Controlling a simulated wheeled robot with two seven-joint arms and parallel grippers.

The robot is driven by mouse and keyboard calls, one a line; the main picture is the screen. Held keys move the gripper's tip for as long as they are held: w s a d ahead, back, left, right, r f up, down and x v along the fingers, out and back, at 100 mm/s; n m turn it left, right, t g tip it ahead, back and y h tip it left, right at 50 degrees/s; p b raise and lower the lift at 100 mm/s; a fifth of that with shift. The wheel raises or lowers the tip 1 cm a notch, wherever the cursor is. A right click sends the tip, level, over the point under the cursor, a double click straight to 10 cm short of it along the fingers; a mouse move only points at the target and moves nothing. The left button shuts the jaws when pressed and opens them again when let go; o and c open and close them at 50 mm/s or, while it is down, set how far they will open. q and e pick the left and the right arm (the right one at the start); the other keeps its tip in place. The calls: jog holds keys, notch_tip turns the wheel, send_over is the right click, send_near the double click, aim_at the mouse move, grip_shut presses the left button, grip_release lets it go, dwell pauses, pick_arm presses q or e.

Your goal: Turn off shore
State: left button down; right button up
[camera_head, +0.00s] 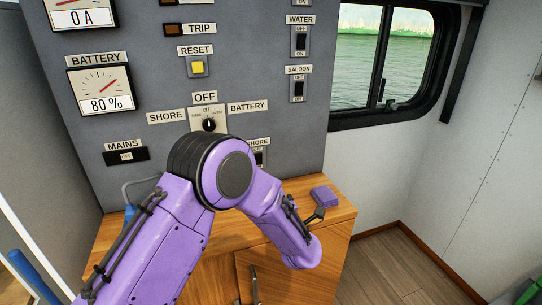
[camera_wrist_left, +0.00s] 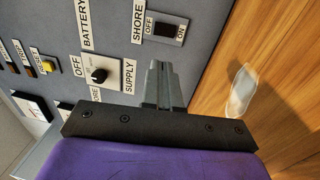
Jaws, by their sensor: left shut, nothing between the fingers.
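The shore switch (camera_wrist_left: 165,29) is a dark rocker on a light plate marked OFF and ON, under a SHORE label. Its rocker position is hard to tell. My right gripper is not in view.
The grey panel (camera_head: 258,88) also carries a yellow reset button (camera_head: 198,67), a mains switch (camera_head: 127,156), water (camera_head: 300,41) and saloon (camera_head: 298,89) switches and a battery gauge (camera_head: 103,92). A wooden counter (camera_head: 342,212) juts out below. A window (camera_head: 380,70) is at right.

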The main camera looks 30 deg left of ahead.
pick_arm(q)
jog(key=p+x, duration=0.5)
jog(key=x, duration=0.9)
jog(key=shift+a, duration=0.2)
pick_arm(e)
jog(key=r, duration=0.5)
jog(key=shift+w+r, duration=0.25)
pick_arm(q)
jog(key=shift+w+r, duration=0.1)
jog(key=shift+r, duration=0.05)
